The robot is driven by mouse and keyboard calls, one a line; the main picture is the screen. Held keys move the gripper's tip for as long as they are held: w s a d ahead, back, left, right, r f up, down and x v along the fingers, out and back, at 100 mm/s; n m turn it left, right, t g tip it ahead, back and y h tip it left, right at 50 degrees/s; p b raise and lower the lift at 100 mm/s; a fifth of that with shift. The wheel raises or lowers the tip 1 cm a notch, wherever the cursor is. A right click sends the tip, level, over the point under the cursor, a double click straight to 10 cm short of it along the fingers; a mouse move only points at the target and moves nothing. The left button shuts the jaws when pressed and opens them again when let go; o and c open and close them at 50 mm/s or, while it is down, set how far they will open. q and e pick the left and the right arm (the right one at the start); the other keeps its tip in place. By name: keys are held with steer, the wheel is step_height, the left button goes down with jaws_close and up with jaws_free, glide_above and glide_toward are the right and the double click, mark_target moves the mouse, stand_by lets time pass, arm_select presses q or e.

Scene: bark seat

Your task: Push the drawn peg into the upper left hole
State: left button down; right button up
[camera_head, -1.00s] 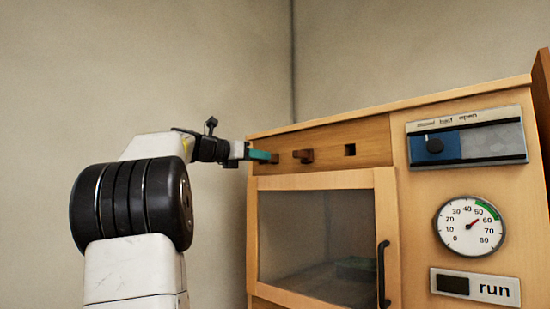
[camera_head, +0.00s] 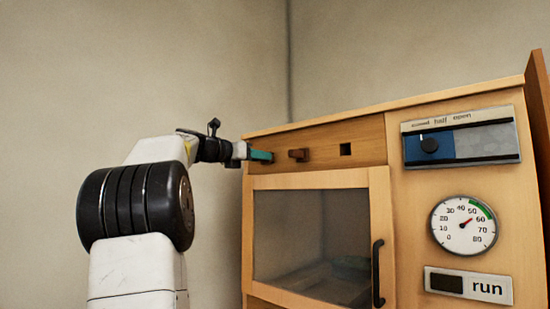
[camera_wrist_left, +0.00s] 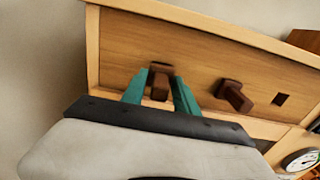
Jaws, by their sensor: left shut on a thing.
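My left gripper (camera_head: 262,155) is at the left end of the wooden panel (camera_head: 325,140) on the cabinet's upper front. In the left wrist view its teal fingers (camera_wrist_left: 159,88) stand on both sides of a dark brown peg (camera_wrist_left: 160,70), shut on it. The peg is at the panel's left hole, which the peg and fingers hide. A second brown peg (camera_head: 299,155) sticks out of the middle of the panel and also shows in the wrist view (camera_wrist_left: 234,96). A square hole (camera_head: 346,149) to its right is empty. My right gripper is not in view.
Below the panel is a closed glazed door (camera_head: 312,240) with a black handle (camera_head: 378,273). To the right are a slider plate (camera_head: 485,140), a round gauge (camera_head: 463,226) and a run sign (camera_head: 488,288).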

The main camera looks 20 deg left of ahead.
arm_select(q)
steer(key=shift+x, duration=0.75)
steer(key=c, duration=0.9)
jaws_free()
steer(key=shift+o, duration=0.2)
steer(key=shift+s, duration=0.1)
